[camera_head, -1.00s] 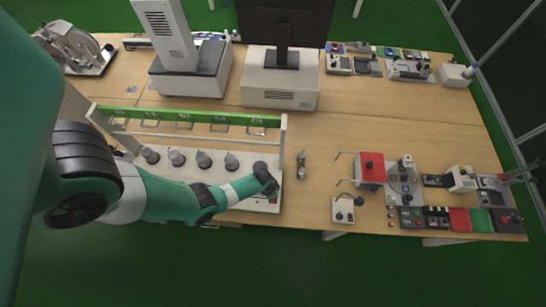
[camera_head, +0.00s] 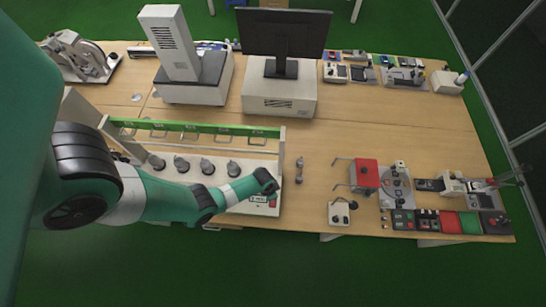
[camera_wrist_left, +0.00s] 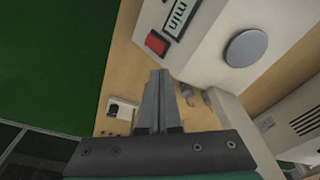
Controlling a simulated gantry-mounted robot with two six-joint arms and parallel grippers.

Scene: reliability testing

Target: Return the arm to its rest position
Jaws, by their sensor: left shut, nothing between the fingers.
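My left arm reaches in from the left in the head view, in front of the white test rack (camera_head: 283,150) with the green top bar. Its gripper (camera_head: 272,190) is over the rack's front right corner, by the small control panel (camera_head: 262,203). In the left wrist view the gripper (camera_wrist_left: 156,75) is shut and empty. A red button (camera_wrist_left: 156,43) and a display marked "min" (camera_wrist_left: 178,18) show just beyond the fingertips. A round grey disc (camera_wrist_left: 246,48) is to their right. I cannot tell whether the fingers touch the panel. My right gripper is not in view.
Several grey weights (camera_head: 208,166) stand in the rack beside my forearm. A small grey metal part (camera_head: 299,171) stands right of the rack. A red-topped device (camera_head: 364,173) and a small white box (camera_head: 339,213) are farther right. The middle of the table (camera_head: 350,125) is clear.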

